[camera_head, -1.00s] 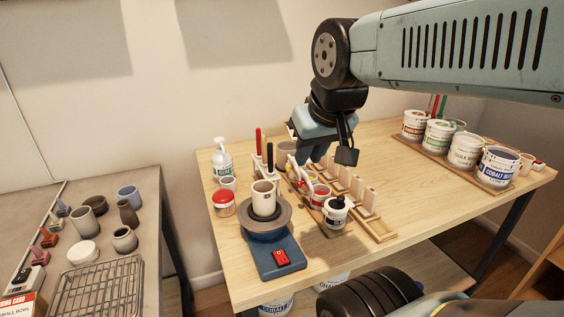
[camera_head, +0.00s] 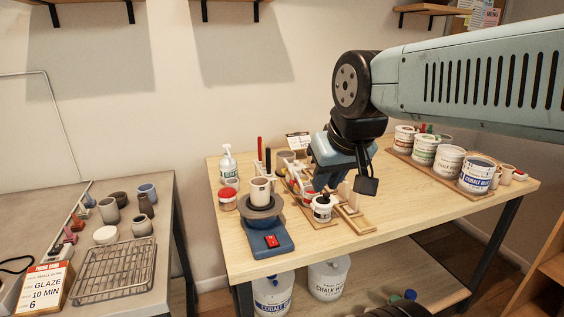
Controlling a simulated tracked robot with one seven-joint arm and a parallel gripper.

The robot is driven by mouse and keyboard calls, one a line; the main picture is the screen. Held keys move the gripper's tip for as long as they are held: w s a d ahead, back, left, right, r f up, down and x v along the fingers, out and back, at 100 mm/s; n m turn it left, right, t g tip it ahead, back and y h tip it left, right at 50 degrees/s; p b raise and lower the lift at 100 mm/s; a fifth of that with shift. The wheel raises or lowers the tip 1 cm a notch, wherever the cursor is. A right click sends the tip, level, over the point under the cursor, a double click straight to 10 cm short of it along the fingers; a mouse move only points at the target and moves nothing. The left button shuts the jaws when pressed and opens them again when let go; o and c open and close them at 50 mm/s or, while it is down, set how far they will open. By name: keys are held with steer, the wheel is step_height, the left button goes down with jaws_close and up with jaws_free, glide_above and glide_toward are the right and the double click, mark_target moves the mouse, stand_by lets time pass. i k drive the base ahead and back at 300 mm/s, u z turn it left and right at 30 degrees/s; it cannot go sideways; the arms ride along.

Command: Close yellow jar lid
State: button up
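I cannot make out a clearly yellow jar or lid. A small white jar with a dark top (camera_head: 322,210) stands near the table's front, right of the blue-based wheel. A jar with a red lid (camera_head: 228,199) stands at the table's left, its lid on. My gripper (camera_head: 325,186) points down just above and behind the dark-topped jar, over a cluster of small jars and a wooden rack. Its fingertips blend with the things behind them, so their gap and any contact are unclear. Parts of the cluster are hidden behind it.
A blue-based wheel (camera_head: 266,234) carries a pale cup (camera_head: 260,190). A pump bottle (camera_head: 228,164) stands behind the red-lidded jar. A wooden rack (camera_head: 356,222) lies right of the dark-topped jar. Large labelled buckets (camera_head: 449,161) line the right side. The table's front right is bare.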

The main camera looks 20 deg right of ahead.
mark_target(288, 169)
steer(key=z, duration=0.7)
steer(key=k, duration=0.65)
steer(key=u, duration=0.75)
steer(key=i, duration=1.05)
